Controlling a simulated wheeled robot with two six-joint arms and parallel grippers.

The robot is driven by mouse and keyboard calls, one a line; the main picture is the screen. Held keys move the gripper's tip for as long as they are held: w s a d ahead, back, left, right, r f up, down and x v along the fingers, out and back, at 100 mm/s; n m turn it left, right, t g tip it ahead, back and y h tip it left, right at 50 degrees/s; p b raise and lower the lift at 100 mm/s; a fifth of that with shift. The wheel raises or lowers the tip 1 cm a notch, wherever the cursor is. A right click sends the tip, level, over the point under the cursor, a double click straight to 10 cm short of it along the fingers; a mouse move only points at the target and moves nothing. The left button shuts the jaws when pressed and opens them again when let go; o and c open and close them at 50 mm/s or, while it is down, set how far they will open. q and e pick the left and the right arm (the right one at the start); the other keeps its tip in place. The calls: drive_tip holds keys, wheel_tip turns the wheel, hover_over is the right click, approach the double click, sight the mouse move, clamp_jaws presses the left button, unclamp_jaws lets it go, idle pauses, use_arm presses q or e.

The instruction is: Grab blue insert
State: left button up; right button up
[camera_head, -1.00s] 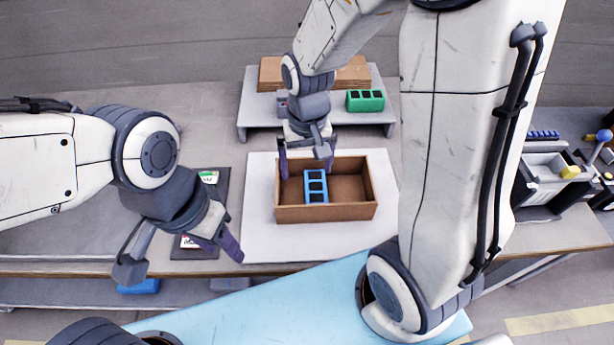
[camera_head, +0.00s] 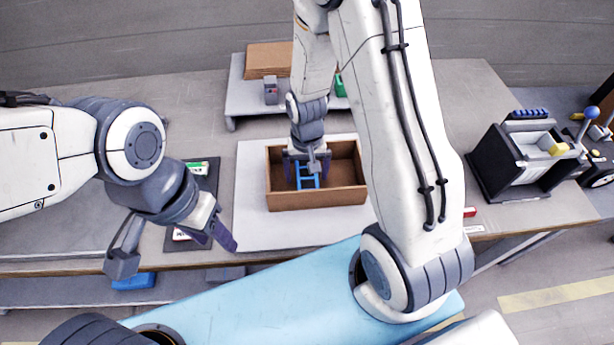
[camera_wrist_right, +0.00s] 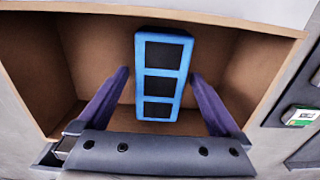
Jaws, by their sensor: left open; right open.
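The blue insert (camera_head: 308,183), a frame with three dark compartments, is inside the open cardboard box (camera_head: 325,198). My right gripper (camera_head: 306,172) is open and lowered into the box over the insert, partly hiding it in the head view. In the right wrist view the insert (camera_wrist_right: 162,74) lies between the two purple fingers, with a visible gap on each side. Its far end extends beyond the fingertips. My left gripper (camera_head: 174,250) is open and empty, left of the box near the table's front edge.
The box stands on a white mat (camera_head: 255,225). A dark tray (camera_head: 208,205) with cards lies to its left. A raised grey shelf (camera_head: 245,98) behind holds cardboard and a green insert (camera_head: 341,88), mostly hidden by my arm.

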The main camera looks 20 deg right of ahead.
drive_tip(key=shift+f, duration=0.1)
drive_tip(key=c, duration=1.4)
